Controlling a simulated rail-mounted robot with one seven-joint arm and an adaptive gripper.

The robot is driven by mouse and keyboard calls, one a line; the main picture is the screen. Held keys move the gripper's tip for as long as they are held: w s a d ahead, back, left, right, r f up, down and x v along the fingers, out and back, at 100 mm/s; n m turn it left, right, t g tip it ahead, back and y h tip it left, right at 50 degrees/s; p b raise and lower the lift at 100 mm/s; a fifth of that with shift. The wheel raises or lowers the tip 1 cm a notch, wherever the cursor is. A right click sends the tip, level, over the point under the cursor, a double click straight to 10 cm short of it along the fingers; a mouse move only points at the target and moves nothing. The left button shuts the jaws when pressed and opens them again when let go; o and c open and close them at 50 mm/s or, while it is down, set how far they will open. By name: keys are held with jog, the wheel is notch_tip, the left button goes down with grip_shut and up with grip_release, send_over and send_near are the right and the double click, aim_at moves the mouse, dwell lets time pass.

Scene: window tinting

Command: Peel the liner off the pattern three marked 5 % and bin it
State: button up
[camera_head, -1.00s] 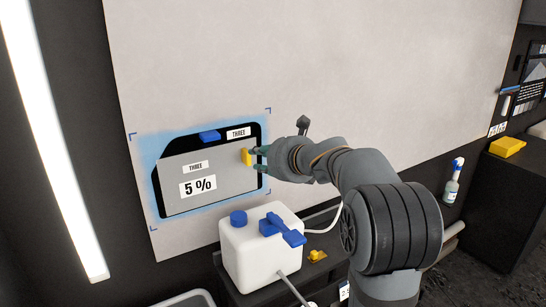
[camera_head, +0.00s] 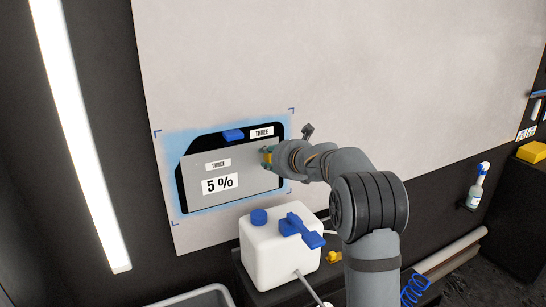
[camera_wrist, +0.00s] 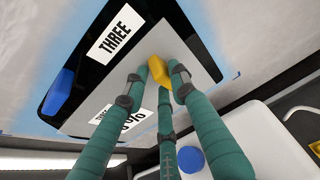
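The black pattern three (camera_head: 186,206) lies on the pale wall board, with a white THREE label (camera_head: 262,132) and a blue tab (camera_head: 233,135) at its top. The grey liner (camera_head: 250,180) covers most of it and bears a THREE label and a 5 % label (camera_head: 220,184). A black margin shows around the liner; how far it stands off the pattern is hard to tell. My gripper (camera_head: 266,157) is at the liner's right side. In the wrist view, its green fingers (camera_wrist: 160,80) close around the liner's yellow tab (camera_wrist: 158,68), touching it.
A white jug (camera_head: 275,255) with a blue cap and blue handle stands below the pattern. A grey bin rim (camera_head: 195,297) shows at the bottom edge. A spray bottle (camera_head: 477,187) hangs at the right. The board above the pattern is clear.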

jog(key=c, duration=0.3)
grip_shut()
jog(key=shift+s+d, duration=0.1)
jog(key=shift+s+d+b, duration=0.4)
jog(key=shift+s+b, duration=0.05)
jog(key=shift+s, duration=0.25)
jog(key=shift+s+d+b, duration=0.4)
jog(key=shift+s+d, duration=0.05)
jog(key=shift+s, duration=0.2)
jog(key=shift+s+d+b, duration=0.4)
jog(key=shift+s+b, duration=0.05)
jog(key=shift+s, duration=0.25)
